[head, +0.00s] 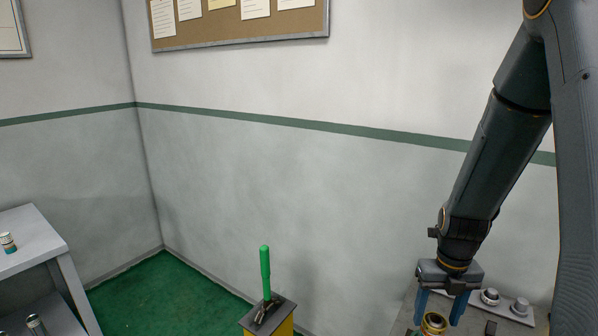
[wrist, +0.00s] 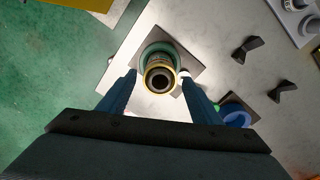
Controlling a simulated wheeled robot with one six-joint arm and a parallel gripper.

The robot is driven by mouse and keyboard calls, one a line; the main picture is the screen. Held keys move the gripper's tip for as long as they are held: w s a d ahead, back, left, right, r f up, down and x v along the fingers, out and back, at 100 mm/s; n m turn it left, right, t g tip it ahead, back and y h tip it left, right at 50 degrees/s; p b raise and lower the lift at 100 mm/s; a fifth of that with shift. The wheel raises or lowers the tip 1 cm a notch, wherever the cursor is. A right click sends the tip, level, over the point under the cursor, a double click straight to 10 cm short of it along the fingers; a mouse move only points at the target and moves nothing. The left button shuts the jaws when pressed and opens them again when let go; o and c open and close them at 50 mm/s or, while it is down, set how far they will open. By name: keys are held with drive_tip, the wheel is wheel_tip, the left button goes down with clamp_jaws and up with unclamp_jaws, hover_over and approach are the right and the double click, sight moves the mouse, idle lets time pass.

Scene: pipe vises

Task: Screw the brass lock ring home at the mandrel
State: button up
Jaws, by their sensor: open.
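The brass lock ring (wrist: 147,84) shows in the wrist view as a gold ring around a dark bore. It is at the top of an upright fitting, which I take for the mandrel, with a green collar (wrist: 171,47) on a square grey plate. The ring also shows in the head view (head: 433,321), low between my fingers. My gripper (wrist: 158,74) is open, its blue fingers on either side of the ring with a gap visible. It points down in the head view (head: 439,318). Whether the ring sits on threads is hidden.
On the pale bench (wrist: 215,32), two black wedge-shaped pieces (wrist: 244,47) and a blue round part (wrist: 236,117) stand near the fitting. Grey round fittings (head: 490,296) sit at the back right. A green upright bar (head: 265,272) stands on a yellow pedestal; a grey table (head: 30,240) is left.

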drive_tip(key=n+p, duration=0.1)
drive_tip(key=n, duration=0.2)
drive_tip(key=shift+r, duration=0.1)
drive_tip(key=n+p, duration=0.1)
drive_tip(key=n, duration=0.3)
drive_tip(key=n+p, duration=0.1)
drive_tip(key=n, duration=0.2)
drive_tip(key=shift+n, duration=0.4)
drive_tip(key=n+p, duration=0.1)
drive_tip(key=n, duration=0.2)
drive_tip(key=n+p, duration=0.1)
drive_tip(key=n, duration=0.3)
drive_tip(key=n+p, duration=0.1)
drive_tip(key=n, duration=0.3)
drive_tip(key=shift+s, duration=0.1)
drive_tip(key=n, duration=0.6)
drive_tip(key=shift+n, duration=0.4)
